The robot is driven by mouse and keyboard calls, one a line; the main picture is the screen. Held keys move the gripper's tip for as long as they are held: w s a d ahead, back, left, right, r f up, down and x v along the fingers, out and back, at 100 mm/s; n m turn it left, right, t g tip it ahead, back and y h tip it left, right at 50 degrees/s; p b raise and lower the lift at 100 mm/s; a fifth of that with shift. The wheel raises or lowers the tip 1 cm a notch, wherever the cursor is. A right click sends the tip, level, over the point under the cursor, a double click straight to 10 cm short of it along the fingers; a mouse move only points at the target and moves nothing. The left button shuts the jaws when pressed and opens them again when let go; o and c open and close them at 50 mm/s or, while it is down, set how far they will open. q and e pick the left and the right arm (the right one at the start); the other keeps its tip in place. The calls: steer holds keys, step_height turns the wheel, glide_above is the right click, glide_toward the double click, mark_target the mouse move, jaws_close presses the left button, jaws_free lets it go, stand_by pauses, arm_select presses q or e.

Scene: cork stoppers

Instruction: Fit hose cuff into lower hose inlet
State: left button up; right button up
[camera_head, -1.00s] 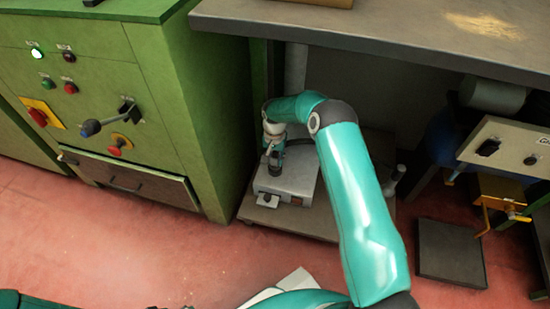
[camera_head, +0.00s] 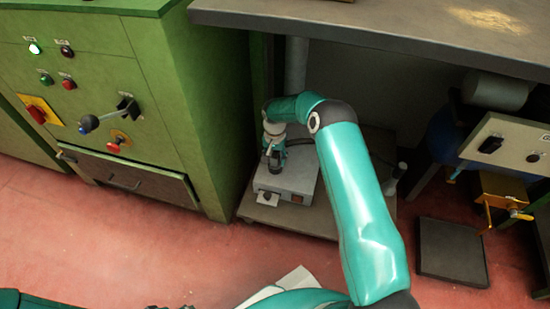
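A dark hose-like line (camera_head: 302,142) shows just right of the gripper. I cannot make out the lower hose inlet; the gripper hides part of the box. At the bottom edge, only small dark bits of what may be my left gripper show, beside my teal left arm.
The box stands on a low board (camera_head: 315,224) with a red switch (camera_head: 297,199) at its front. A green cabinet (camera_head: 215,110) is close on the left, and the bench top (camera_head: 390,40) overhangs. A dark slab (camera_head: 451,252) lies on the red floor at right.

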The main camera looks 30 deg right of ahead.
steer(key=shift+o, duration=0.3)
step_height(320, 180, up, 12)
stand_by(0.6)
steer(key=shift+f, duration=0.15)
